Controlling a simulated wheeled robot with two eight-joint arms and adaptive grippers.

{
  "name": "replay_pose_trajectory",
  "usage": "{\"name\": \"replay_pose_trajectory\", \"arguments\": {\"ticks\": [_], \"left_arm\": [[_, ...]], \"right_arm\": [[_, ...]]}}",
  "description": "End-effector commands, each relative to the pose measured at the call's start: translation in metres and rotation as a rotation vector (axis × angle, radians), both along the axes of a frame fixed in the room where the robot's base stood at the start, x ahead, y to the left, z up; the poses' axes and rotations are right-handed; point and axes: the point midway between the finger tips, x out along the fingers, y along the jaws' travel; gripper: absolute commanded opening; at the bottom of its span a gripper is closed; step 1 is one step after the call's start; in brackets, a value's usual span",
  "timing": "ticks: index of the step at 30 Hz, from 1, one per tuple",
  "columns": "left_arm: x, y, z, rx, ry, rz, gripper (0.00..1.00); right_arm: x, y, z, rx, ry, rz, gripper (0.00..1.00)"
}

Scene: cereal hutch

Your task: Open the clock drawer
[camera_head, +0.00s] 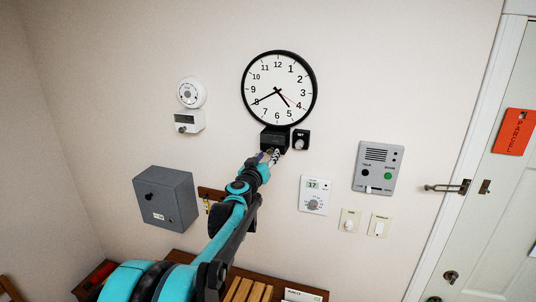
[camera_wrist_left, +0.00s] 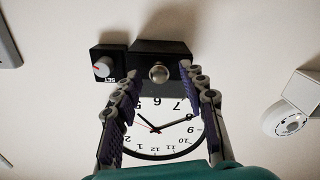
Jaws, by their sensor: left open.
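The wall clock (camera_head: 279,88) is round with a black rim and white face; it also shows upside down in the left wrist view (camera_wrist_left: 165,128). Its small black drawer (camera_head: 275,135) sits just under the rim. In the left wrist view the black drawer front (camera_wrist_left: 175,50) carries a round silver knob (camera_wrist_left: 158,73). My left gripper (camera_head: 270,154) is just below the drawer. In the wrist view its open fingers (camera_wrist_left: 160,75) stand to either side of the knob, with gaps showing. I see no clear gap around the drawer front. My right gripper is not in view.
A black SET knob box (camera_head: 300,140) is close beside the drawer. A thermostat (camera_head: 314,195), intercom (camera_head: 378,168), grey wall box (camera_head: 166,198) and white round-topped device (camera_head: 190,105) are on the same wall. A wooden slatted bench (camera_head: 240,290) is below.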

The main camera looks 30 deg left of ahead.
Motion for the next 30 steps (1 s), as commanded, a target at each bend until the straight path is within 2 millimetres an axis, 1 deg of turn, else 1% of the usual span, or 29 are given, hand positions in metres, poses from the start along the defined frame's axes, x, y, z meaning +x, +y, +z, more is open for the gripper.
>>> {"name": "replay_pose_trajectory", "arguments": {"ticks": [3, 10, 11, 12, 14, 15, 16, 20, 23, 30], "left_arm": [[0.006, 0.001, 0.000, 0.000, 0.000, 0.000, 0.42], [0.007, 0.001, 0.000, 0.000, 0.000, -0.001, 0.42], [0.007, 0.001, 0.000, 0.000, 0.000, -0.001, 0.39], [0.007, 0.001, 0.000, 0.000, 0.000, -0.001, 0.29], [0.007, 0.001, 0.000, 0.000, 0.000, -0.001, 0.13], [0.007, 0.001, 0.000, 0.000, 0.000, -0.001, 0.02], [0.007, 0.001, 0.000, 0.000, 0.000, -0.001, 0.00], [0.006, 0.001, 0.000, 0.000, 0.000, -0.001, 0.00], [0.000, 0.000, 0.000, 0.000, 0.000, 0.000, 0.00], [-0.042, -0.010, 0.000, 0.000, 0.000, -0.001, 0.00]], "right_arm": [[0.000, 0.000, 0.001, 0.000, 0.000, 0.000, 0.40], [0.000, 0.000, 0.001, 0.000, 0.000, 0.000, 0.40], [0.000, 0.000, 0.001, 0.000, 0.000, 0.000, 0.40], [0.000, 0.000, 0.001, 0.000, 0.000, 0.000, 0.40], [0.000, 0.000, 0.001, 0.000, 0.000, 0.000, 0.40], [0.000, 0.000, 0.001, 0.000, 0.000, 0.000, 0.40], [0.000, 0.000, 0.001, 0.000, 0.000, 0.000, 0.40], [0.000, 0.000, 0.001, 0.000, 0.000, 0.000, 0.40], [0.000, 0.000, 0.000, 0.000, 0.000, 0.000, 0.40], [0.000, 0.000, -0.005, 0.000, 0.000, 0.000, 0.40]]}}
